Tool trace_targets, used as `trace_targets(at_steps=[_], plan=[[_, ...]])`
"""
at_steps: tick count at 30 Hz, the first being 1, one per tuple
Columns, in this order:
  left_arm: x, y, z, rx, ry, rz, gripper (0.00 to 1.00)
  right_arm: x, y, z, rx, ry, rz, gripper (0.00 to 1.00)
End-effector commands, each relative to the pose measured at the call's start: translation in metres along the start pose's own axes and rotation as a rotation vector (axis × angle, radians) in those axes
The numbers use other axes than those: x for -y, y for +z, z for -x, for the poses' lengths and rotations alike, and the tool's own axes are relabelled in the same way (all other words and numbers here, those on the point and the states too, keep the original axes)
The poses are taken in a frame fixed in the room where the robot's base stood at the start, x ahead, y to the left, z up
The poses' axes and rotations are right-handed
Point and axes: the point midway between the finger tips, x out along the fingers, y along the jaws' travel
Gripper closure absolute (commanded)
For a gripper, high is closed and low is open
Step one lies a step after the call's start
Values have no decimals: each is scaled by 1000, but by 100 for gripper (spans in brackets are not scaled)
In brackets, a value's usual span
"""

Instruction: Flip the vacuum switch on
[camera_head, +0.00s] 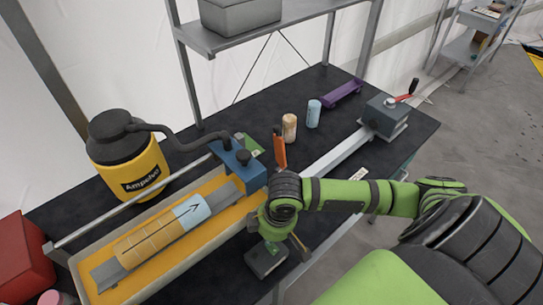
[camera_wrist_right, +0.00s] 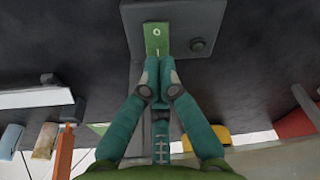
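The switch is a green plate (camera_wrist_right: 157,38) with a white "O" mark, set on a dark grey box (camera_wrist_right: 198,16). The box also shows in the head view (camera_head: 262,263) at the table's front edge. My right gripper (camera_wrist_right: 159,62) has its teal fingers together, with nothing seen between them. Its tips are at the lower end of the green plate and hide part of it. I cannot tell whether they touch or which way the switch is set. The right gripper is above the box in the head view (camera_head: 271,246). The yellow and black vacuum (camera_head: 129,158) stands at the left. My left gripper is not in view.
A hose (camera_head: 180,143) runs from the vacuum to a blue block (camera_head: 238,164) over a yellow-lined tray (camera_head: 85,260) with wooden pieces. An orange-handled tool (camera_head: 279,148), two small cylinders (camera_head: 289,127) and a purple holder (camera_head: 342,94) stand behind. A red box (camera_head: 20,262) is at far left.

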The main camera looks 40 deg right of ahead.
Motion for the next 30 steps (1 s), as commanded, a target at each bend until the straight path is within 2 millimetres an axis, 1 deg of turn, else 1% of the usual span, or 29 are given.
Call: trace_targets(at_steps=[30], plan=[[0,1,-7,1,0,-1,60,0,2,-16,0,0,0,100]])
